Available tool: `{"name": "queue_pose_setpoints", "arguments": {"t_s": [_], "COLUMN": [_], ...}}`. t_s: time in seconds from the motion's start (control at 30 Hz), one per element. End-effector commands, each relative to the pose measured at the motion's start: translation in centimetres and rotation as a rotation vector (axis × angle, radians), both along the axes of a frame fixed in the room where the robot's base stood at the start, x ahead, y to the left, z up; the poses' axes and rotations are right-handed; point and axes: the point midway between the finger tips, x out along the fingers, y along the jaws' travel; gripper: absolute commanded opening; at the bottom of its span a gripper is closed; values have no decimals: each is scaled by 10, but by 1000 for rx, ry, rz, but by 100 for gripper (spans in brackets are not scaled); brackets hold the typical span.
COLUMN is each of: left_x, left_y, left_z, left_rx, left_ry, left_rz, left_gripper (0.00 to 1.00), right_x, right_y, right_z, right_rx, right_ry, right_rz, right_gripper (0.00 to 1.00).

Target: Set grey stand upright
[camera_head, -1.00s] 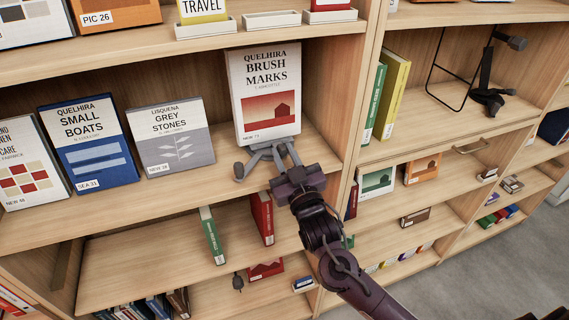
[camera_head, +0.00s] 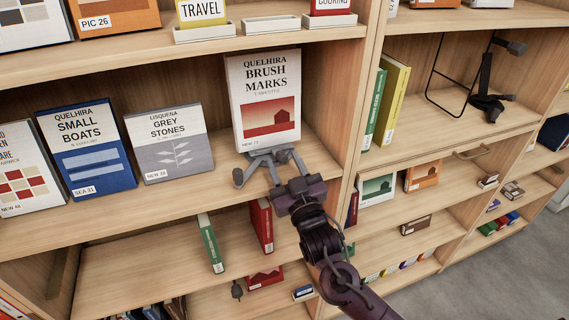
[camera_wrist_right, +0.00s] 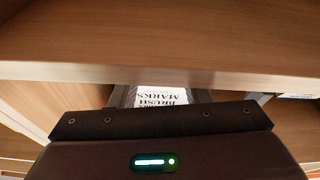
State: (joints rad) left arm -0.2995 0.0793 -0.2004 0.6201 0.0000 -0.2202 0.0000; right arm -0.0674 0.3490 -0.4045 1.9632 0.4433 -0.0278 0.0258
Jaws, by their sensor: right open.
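The grey stand (camera_head: 240,177) appears as a low, splayed grey shape with a rounded end, at the foot of the white book BRUSH MARKS (camera_head: 266,80). Much of it is hidden, and I cannot tell how it is turned. My right gripper (camera_head: 282,163) is open at the shelf edge, right by the grey stand. In the head view its fingers blend with the grey parts, so contact is unclear. In the right wrist view the gripper's dark housing covers the lower part, with the book (camera_wrist_right: 161,96) just beyond it. My left gripper is not in view.
Left on the same shelf lean GREY STONES (camera_head: 170,143) and SMALL BOATS (camera_head: 84,150). A shelf board (camera_wrist_right: 160,72) crosses close to the right wrist camera. The upright divider (camera_head: 358,120) is right of my arm. A black stand with a wire frame (camera_head: 484,80) is in the right bay.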

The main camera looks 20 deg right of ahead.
Motion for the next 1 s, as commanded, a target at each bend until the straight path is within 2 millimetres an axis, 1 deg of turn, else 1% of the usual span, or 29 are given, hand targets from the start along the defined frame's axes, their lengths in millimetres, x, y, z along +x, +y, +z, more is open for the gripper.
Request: {"name": "queue_pose_setpoints", "arguments": {"t_s": [0.03, 0.2, 0.3, 0.4, 0.57, 1.0], "left_x": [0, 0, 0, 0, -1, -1], "left_y": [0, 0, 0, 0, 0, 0], "left_z": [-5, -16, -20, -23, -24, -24], "left_rx": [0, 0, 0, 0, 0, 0], "left_ry": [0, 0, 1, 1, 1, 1], "left_rz": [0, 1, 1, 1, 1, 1], "left_gripper": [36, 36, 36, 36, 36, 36], "right_x": [-7, -36, -51, -62, -69, -69], "right_y": [0, -2, -3, -4, -4, -4], "right_z": [-6, -15, -18, -20, -20, -20], "right_rx": [0, 0, 0, 1, 0, 1], "right_ry": [2, 4, 4, 3, 1, 4], "right_rz": [1, 2, 0, 0, 0, 0], "right_gripper": [43, 43, 43, 43, 43, 43]}}
